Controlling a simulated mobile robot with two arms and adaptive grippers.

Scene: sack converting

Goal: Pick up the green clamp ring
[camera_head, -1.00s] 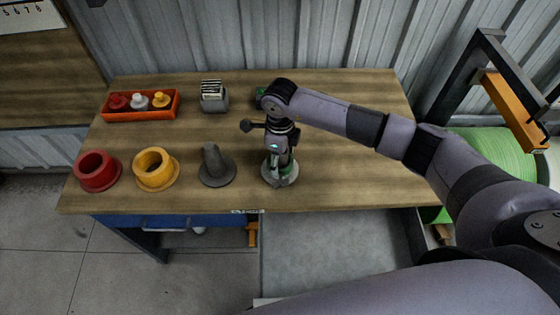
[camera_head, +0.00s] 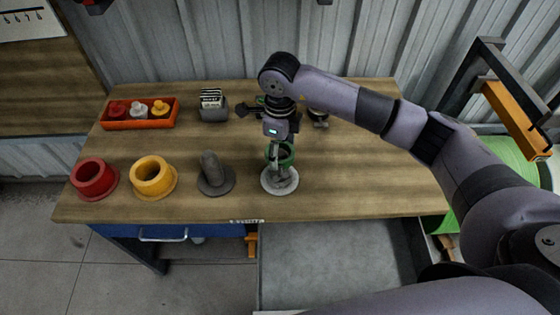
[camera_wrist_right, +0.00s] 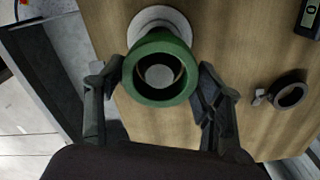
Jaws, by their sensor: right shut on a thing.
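The green clamp ring (camera_head: 289,158) is held just above the pale round base disc (camera_head: 280,188); it also shows in the right wrist view (camera_wrist_right: 160,99), lying between the two fingers. My right gripper (camera_head: 275,158) is shut on the ring, one finger on each side of it; the fingers show in the right wrist view (camera_wrist_right: 160,78). The pale disc also shows behind the ring in the right wrist view (camera_wrist_right: 160,17). My left gripper is not in view.
On the bench (camera_head: 345,180), a red collar (camera_head: 94,190), a yellow collar (camera_head: 153,188) and a dark cone (camera_head: 212,180) stand to the left. Behind are an orange tray (camera_head: 138,124) and a card holder (camera_head: 213,112). A dark ring clamp (camera_head: 318,118) lies behind right. The right front is clear.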

